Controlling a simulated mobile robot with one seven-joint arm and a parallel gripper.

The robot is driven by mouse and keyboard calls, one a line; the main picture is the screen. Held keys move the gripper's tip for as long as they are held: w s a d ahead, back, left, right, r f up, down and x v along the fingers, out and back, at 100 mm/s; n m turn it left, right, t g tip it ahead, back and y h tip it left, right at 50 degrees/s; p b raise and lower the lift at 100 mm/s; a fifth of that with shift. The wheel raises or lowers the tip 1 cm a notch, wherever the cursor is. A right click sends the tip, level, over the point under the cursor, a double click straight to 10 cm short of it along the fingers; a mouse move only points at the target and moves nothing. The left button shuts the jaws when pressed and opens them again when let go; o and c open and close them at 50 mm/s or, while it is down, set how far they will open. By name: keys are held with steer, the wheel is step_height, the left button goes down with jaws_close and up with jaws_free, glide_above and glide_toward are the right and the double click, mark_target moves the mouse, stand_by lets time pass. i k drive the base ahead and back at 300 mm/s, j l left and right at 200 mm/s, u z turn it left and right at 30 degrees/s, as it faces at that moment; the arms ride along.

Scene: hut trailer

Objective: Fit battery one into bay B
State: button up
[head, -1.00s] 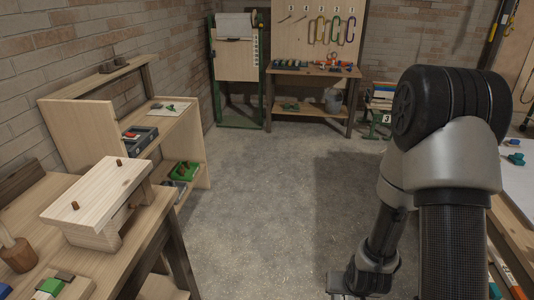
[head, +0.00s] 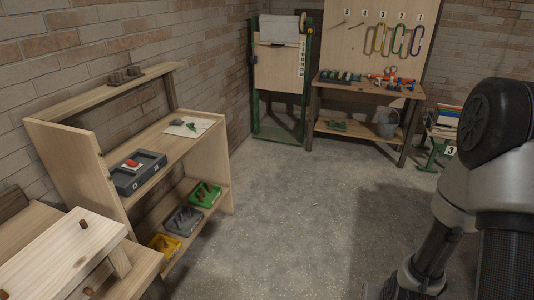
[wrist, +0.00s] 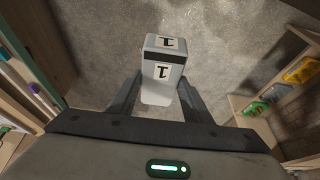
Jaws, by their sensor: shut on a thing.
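Battery one is a pale grey block with a dark band (wrist: 164,70) and the number 1 on two faces, in the wrist view. My gripper (wrist: 158,92) is shut on it, with one finger on each side, and holds it above the concrete floor. In the head view, a dark grey tray-like unit (head: 127,185) with a red item in it sits on the middle shelf at left. It has small pale marks on its front, too small to read. I cannot tell which part is bay B. My gripper and the battery cannot be made out in the head view.
A wooden shelf unit (head: 70,158) stands along the left wall. Yellow (head: 163,244), grey and green bins (head: 205,194) sit on its lower shelf. A wooden bench (head: 30,215) is nearer at left. A pegboard bench (head: 345,82) stands at the back. The floor between is clear.

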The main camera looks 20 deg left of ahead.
mark_target(145, 162)
steer(key=i+u, duration=0.3)
steer(key=i, duration=0.3)
steer(key=i+l+u, duration=0.3)
steer(key=i, duration=0.3)
steer(key=i+j+u, duration=0.15)
steer(key=i+u, duration=0.45)
steer(key=u, duration=0.15)
steer(key=i+u, duration=0.35)
steer(key=k+j, duration=0.05)
